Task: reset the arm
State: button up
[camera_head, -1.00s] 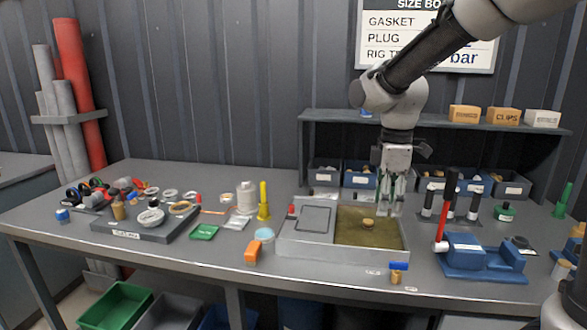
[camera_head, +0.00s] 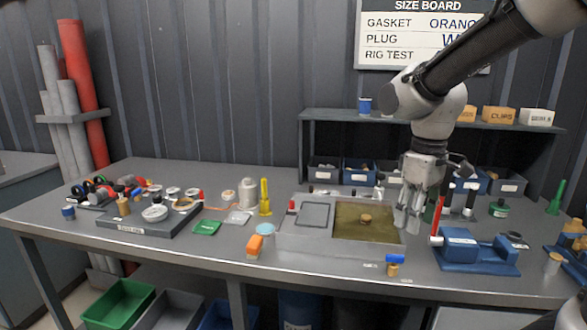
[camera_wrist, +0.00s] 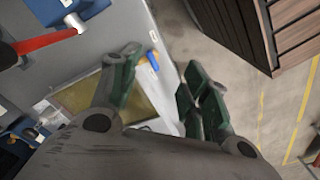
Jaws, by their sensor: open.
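My gripper (camera_head: 408,222) hangs from my arm over the right part of the workbench, pointing down, just right of the shallow tray. In the wrist view my gripper (camera_wrist: 158,92) shows its green-padded fingers spread apart with nothing between them. The tray's olive-coloured basin (camera_head: 365,222) lies left of the fingers in the head view. The fingers partly hide a dark bottle and the red-handled tool behind them.
A blue vise (camera_head: 478,250) stands close to the right of my gripper, with a red upright tool (camera_head: 436,220) beside it. A shelf (camera_head: 430,122) with labelled boxes stands behind. In the wrist view, floor (camera_wrist: 215,75) lies beyond the bench edge.

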jog(key=s+d+r+m+t, duration=0.4)
jog(key=s+d+m, duration=0.3)
jog(key=s+d, duration=0.4)
jog(key=shift+s+r, duration=0.6)
jog(key=shift+s, duration=0.5)
